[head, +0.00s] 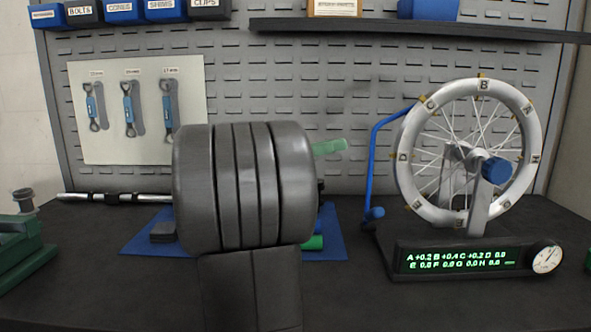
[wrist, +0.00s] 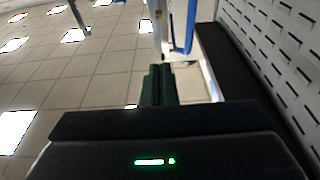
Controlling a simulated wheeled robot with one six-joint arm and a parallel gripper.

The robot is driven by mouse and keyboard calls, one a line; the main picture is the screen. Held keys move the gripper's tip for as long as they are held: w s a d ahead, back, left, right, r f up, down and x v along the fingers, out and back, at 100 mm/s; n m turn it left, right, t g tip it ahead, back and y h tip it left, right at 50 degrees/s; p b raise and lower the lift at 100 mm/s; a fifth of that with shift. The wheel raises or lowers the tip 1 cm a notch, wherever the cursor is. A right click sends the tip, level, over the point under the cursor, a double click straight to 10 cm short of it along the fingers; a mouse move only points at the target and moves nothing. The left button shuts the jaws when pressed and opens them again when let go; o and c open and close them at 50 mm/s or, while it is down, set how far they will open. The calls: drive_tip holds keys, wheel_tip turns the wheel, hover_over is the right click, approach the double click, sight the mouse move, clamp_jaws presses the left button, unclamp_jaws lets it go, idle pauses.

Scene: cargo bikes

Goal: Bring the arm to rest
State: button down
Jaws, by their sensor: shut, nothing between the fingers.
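My gripper (wrist: 160,72) shows in the wrist view as two dark green fingers side by side, shut with nothing between them. It is clear of the bench and points out over the tiled floor, with the dark bench top along the right. In the head view my grey arm fills the centre and hides the gripper. A wheel with a silver rim (head: 408,130) stands upright in a truing stand at the right. A light green piece (head: 330,147) pokes out behind my arm; I cannot tell what it is.
A blue mat (head: 335,240) lies partly behind my arm. Three wrenches hang on a pale board (head: 190,90). A display box (head: 450,259) with a dial stands at the front right. A green vise (head: 22,245) is at far left. A dark shelf (head: 480,31) runs above.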

approach(405, 127)
drive_tip(key=x, duration=0.5)
drive_tip(key=shift+w+b, duration=0.1)
drive_tip(key=shift+b, duration=0.2)
wheel_tip(405, 127, down, 4)
drive_tip(key=shift+d+r+b, duration=0.15)
drive_tip(key=shift+d+b, duration=0.05)
drive_tip(key=shift+b, duration=0.2)
